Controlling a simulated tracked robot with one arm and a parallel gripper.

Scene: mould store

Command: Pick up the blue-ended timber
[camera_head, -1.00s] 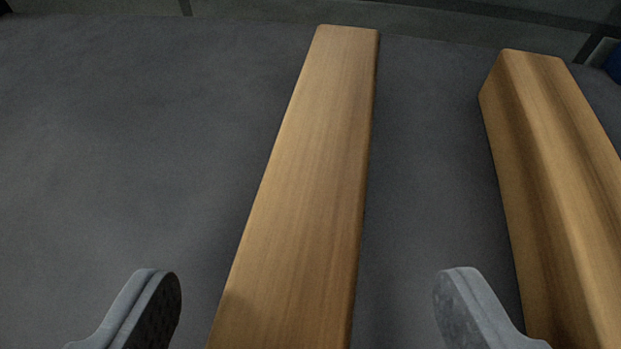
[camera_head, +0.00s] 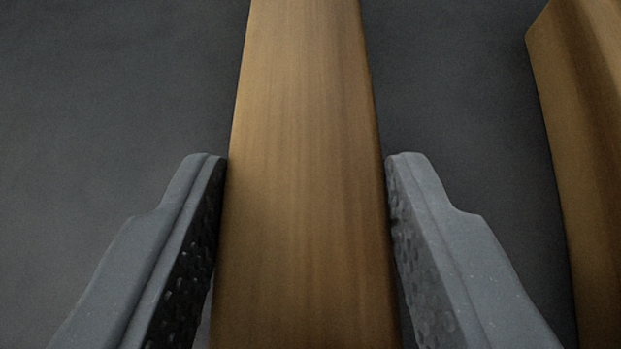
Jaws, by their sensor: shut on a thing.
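A long wooden timber (camera_head: 305,120) runs from the bottom edge up through the top edge of the view. My gripper (camera_head: 306,165) has one grey finger on each side of it, and the fingers are shut on its sides. The part of the timber between the fingers is plain wood. Its ends are out of view, so no blue end shows, and I cannot tell from this view whether this is the blue-ended timber. I cannot tell whether it is lifted off the dark surface.
A second wooden timber (camera_head: 590,140) lies at the right, apart from the right finger, partly cut off by the frame edge. The dark grey surface (camera_head: 90,110) is clear on the left. A strip of it (camera_head: 460,110) also shows between the two timbers.

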